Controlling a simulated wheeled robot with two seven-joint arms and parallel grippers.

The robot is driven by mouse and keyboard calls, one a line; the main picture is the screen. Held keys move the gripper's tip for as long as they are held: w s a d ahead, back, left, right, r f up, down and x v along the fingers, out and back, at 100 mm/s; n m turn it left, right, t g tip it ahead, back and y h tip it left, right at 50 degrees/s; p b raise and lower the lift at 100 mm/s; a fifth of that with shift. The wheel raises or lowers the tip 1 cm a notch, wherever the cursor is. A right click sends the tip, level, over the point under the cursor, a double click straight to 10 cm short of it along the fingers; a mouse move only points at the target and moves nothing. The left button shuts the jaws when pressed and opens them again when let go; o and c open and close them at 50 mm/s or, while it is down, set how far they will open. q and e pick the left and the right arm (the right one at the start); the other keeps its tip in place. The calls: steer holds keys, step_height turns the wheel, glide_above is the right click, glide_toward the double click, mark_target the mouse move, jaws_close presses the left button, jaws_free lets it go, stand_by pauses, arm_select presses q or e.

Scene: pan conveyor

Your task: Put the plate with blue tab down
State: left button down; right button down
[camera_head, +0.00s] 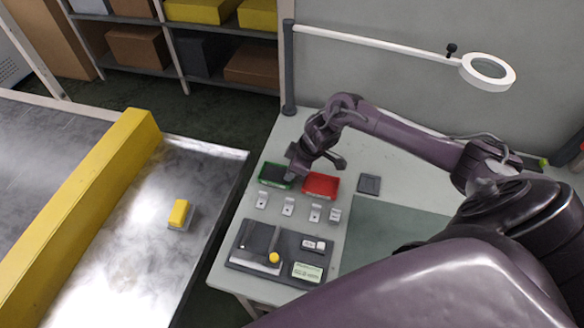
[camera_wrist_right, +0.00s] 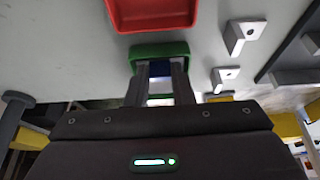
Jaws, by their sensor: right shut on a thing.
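My right gripper (camera_head: 298,160) is over the green tray (camera_head: 265,184) on the light table, in the head view. In the right wrist view its two fingers (camera_wrist_right: 162,88) are close together, shut on the plate with blue tab. A dark blue patch of that plate (camera_wrist_right: 160,69) shows between the fingers, in front of the green tray (camera_wrist_right: 150,51). The rest of the plate is hidden by the fingers, and I cannot tell whether it touches the tray. My left gripper is in neither view.
A red tray (camera_head: 321,185) stands right of the green one. Several small metal brackets (camera_head: 288,205) line up in front. A dark fixture board (camera_head: 247,262) with a yellow knob lies nearer. A metal conveyor (camera_head: 100,270) with a yellow-topped block (camera_head: 179,212) is left, across a gap.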

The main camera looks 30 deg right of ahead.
steer(key=shift+f, duration=0.25)
steer(key=c, duration=1.5)
jaws_free()
steer(key=shift+f, duration=0.1)
steer(key=shift+c, duration=0.2)
steer(key=v, duration=1.2)
steer(key=shift+b, duration=0.4)
steer(key=shift+s+a, duration=0.1)
